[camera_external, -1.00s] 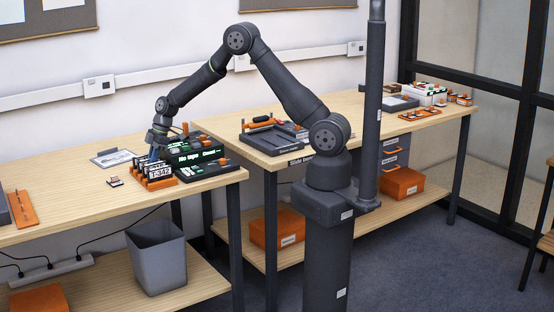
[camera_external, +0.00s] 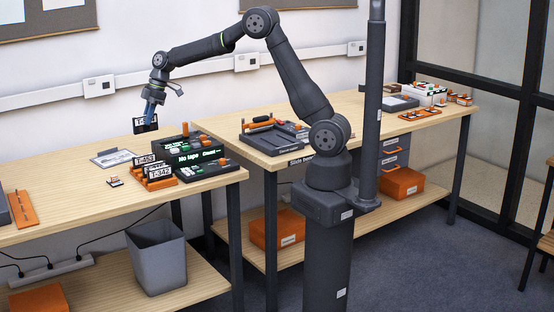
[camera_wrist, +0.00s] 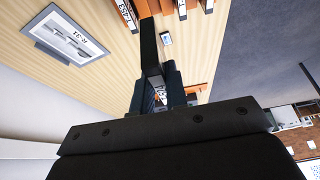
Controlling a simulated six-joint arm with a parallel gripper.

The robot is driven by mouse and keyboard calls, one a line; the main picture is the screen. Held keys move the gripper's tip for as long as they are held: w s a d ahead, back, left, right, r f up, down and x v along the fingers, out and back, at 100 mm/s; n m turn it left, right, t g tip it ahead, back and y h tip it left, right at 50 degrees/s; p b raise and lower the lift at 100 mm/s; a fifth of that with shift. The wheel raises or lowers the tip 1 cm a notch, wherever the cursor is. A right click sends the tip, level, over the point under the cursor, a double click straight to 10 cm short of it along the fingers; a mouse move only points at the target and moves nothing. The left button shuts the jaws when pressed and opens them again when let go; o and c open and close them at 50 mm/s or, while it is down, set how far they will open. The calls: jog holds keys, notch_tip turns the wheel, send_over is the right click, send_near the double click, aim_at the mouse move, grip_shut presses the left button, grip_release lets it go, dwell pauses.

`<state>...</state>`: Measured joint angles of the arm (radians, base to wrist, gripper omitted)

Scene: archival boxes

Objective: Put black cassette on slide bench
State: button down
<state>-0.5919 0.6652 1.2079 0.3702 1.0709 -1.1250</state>
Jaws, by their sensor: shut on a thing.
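My gripper (camera_external: 153,108) is shut on a black cassette (camera_external: 140,126) with a white label, held in the air above the left bench. In the wrist view the black cassette (camera_wrist: 149,50) shows as a dark narrow edge between the fingers (camera_wrist: 160,95). Below it, an orange rack (camera_external: 158,183) holds other labelled cassettes, one reading T-342 (camera_external: 160,173). The slide bench (camera_external: 270,142), a dark tray-like unit, sits on the right bench, whose front carries a label starting "Slide". It is well to the right of my gripper.
A tape machine with a lit "No tape" display (camera_external: 190,158) stands right of the rack. A gap separates the two benches. A grey bin (camera_external: 157,258) stands on the lower shelf.

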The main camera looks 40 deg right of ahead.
jog(key=shift+r, duration=0.6)
jog(key=w+d+f+m+t+h, duration=0.1)
jog(key=w+d+m, duration=0.35)
jog(key=d, duration=0.85)
jog(key=w+d+f+m+t, duration=0.1)
jog(key=w+d+m, duration=0.1)
jog(key=w+d, duration=0.85)
jog(key=w+d+f+m+t+h, duration=0.1)
jog(key=w+d+m, duration=0.3)
jog(key=d, duration=1.1)
jog(key=d+m+t+h, duration=0.1)
jog(key=d+m, duration=0.3)
jog(key=d, duration=1.4)
jog(key=s+d+f+m+h, duration=0.1)
jog(key=s+d+m, duration=0.3)
jog(key=d, duration=0.9)
jog(key=s+d+f+m+h, duration=0.15)
jog(key=s+d, duration=0.45)
jog(key=d, duration=0.7)
jog(key=s+d+f+m+h, duration=0.2)
jog(key=s+d+m, duration=0.5)
jog(key=s+d, duration=1.6)
send_over(358, 125)
jog(key=shift+g, duration=0.4)
jog(key=f, duration=0.7)
jog(key=shift+w+d, duration=0.15)
jog(key=shift+d, duration=0.2)
jog(key=shift+f, duration=1.9)
